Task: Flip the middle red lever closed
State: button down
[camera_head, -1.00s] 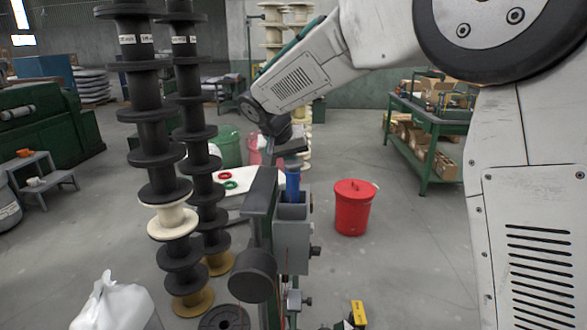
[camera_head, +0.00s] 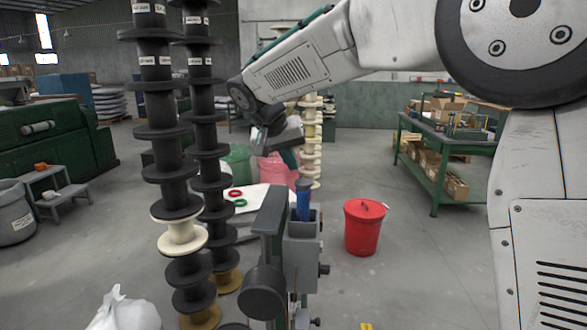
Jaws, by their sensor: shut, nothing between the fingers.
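No red lever can be made out in this view. A grey and black machine post (camera_head: 301,255) stands upright at the lower middle, with a blue cylinder (camera_head: 303,203) at its top and a round black roller (camera_head: 264,292) on its left side. My gripper (camera_head: 263,146) is at the end of my white arm, left of the picture's middle, and appears above and slightly left of the post's top. It is small and dark, shut and holding nothing. I cannot tell its distance from the post.
Tall stacks of black spools (camera_head: 165,130) stand close on the left. A red bin (camera_head: 365,228) stands right of the post. A white table (camera_head: 262,196) with a red and a green ring lies behind it. A green shelf cart (camera_head: 437,160) is at the right. Floor between is clear.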

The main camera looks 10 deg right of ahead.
jog(key=shift+h, duration=0.6)
jog(key=a, duration=0.2)
jog(key=w+a, duration=0.1)
jog(key=a, duration=0.1)
jog(key=shift+f, duration=0.4)
jog(key=x, duration=1)
jog(key=shift+s+a, duration=0.1)
jog(key=shift+s, duration=0.05)
